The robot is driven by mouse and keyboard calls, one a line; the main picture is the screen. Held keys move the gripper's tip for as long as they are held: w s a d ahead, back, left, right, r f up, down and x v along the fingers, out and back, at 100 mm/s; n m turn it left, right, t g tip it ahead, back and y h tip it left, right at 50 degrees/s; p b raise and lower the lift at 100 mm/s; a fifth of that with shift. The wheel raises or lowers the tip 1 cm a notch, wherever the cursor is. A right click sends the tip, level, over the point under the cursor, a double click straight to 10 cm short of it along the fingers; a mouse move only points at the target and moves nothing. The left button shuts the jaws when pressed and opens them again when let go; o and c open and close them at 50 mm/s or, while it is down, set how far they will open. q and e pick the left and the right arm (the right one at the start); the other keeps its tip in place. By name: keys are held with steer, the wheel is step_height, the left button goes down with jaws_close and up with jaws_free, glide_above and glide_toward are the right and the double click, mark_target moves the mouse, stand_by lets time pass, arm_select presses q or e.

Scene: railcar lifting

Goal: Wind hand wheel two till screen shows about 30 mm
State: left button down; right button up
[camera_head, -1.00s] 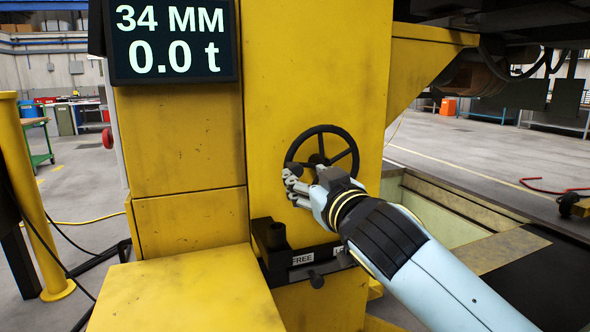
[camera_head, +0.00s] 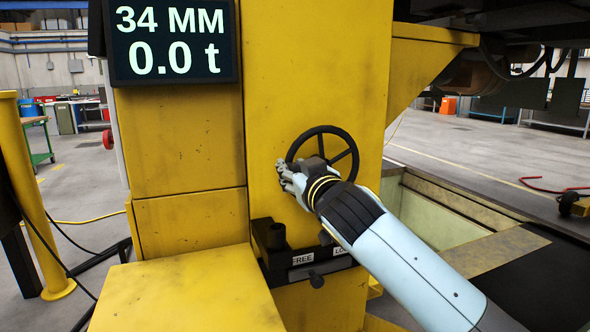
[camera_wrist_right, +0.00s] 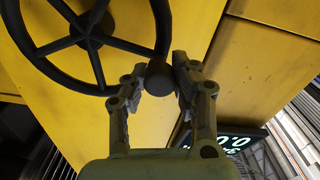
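The black hand wheel (camera_head: 349,139) stands on the front of the yellow column. It also shows in the right wrist view (camera_wrist_right: 66,44), with its dark round knob (camera_wrist_right: 158,79) at the rim. My right gripper (camera_head: 284,172) is at the wheel's lower left. In the wrist view its two fingers (camera_wrist_right: 159,72) stand apart on either side of the knob, very close to it; firm contact is not clear. The screen (camera_head: 170,40) reads 34 MM and 0.0 t. Its edge also shows in the wrist view (camera_wrist_right: 225,137). My left gripper is out of view.
A dark lever bracket (camera_head: 272,236) with a FREE label (camera_head: 301,259) sits below the wheel. A yellow box surface (camera_head: 185,290) juts out at the front. A yellow post (camera_head: 35,190) stands at left. An open pit (camera_head: 440,215) lies at right.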

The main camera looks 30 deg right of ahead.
jaws_close()
steer(key=shift+f, duration=0.1)
steer(key=s+d+f+n+b, duration=0.1)
steer(key=d+f+n, duration=0.3)
steer(key=f+n, duration=0.6)
steer(key=shift+s+d+n+b, duration=0.15)
steer(key=shift+d+n+b, duration=0.45)
steer(key=shift+n, duration=2.3)
steer(key=shift+a, duration=0.15)
